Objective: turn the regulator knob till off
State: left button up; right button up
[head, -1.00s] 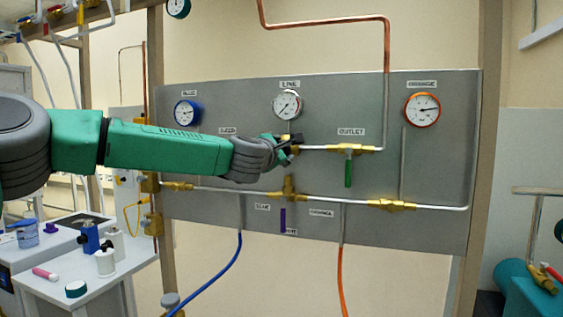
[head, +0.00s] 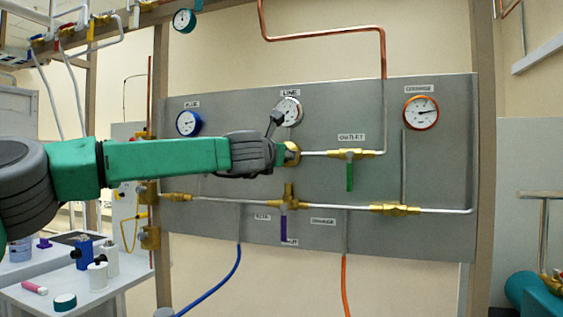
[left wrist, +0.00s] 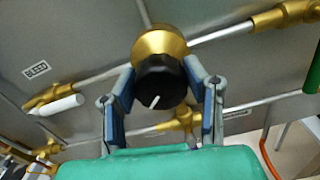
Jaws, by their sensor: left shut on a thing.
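The regulator knob is black and round with a white pointer mark. In the left wrist view the knob (left wrist: 160,88) sits in front of its brass regulator body (left wrist: 160,45), and the mark slants up to the right. My left gripper (left wrist: 160,92) has one blue-grey finger on each side of it and is shut on it. In the head view my left gripper (head: 280,150) reaches in from the left to the brass regulator body (head: 293,154) below the LINE gauge (head: 289,110). The gripper hides the knob there. My right gripper is not in view.
The grey panel (head: 240,105) also carries a blue gauge (head: 189,123), an orange gauge (head: 421,112), a green OUTLET handle (head: 350,177) and a purple handle (head: 283,225). Brass fittings (head: 395,209) and pipes lie close around the gripper. A table (head: 95,298) with bottles stands lower left.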

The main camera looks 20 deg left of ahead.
pick_arm(q)
jog(key=shift+f+n, duration=0.25)
jog(key=shift+n, duration=0.05)
jog(key=o, duration=1.1)
jog(key=shift+w, duration=0.25)
jog(key=shift+o, duration=0.2)
jog(key=shift+s+a+r, duration=0.1)
jog(key=shift+s, duration=0.4)
jog(key=s, duration=1.1)
jog(key=shift+a+f, duration=0.2)
jog(key=shift+a, duration=0.05)
